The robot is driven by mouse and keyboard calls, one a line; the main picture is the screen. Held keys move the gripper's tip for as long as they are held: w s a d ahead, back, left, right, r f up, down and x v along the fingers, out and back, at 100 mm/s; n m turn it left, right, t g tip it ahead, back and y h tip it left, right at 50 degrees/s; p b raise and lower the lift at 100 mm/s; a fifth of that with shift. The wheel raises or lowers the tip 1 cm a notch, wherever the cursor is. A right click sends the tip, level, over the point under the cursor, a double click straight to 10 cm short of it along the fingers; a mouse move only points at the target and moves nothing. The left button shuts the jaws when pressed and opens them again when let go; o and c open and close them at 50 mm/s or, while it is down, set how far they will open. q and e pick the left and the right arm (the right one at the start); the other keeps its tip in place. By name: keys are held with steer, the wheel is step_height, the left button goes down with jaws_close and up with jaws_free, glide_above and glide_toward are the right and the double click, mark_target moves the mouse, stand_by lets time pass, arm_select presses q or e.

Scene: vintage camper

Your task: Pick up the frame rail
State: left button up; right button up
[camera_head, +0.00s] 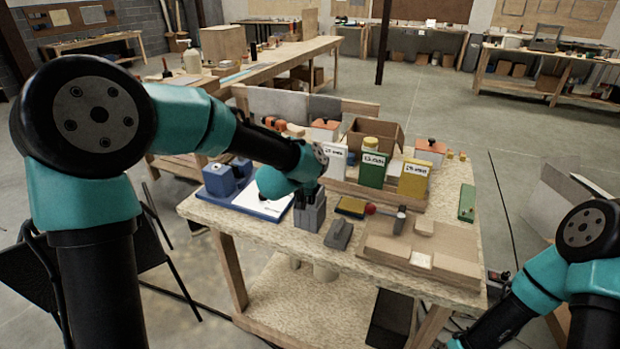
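No part in view can be told for sure as the frame rail. A long board (258,103) with grey panels stands behind the table's far edge, and a tan, stepped piece (385,242) lies at the table's front right. My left gripper (304,193) points down over the front left of the table, at a grey, upright block-like piece (309,214). Its fingers are small and dark, so I cannot tell whether they are open or touching that piece. My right arm comes in at the lower right, and its gripper is outside the picture.
The wooden table (205,212) holds a blue-edged tray (262,208), blue blocks (218,179), white, green (373,171) and yellow (413,179) boxes, an open carton (372,134), a hammer-like tool (399,219) and a dark grey block (339,235). A green piece (467,203) lies at right.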

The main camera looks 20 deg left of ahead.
arm_select(q)
steer(key=shift+r, duration=0.1)
jaws_close()
stand_by(0.5)
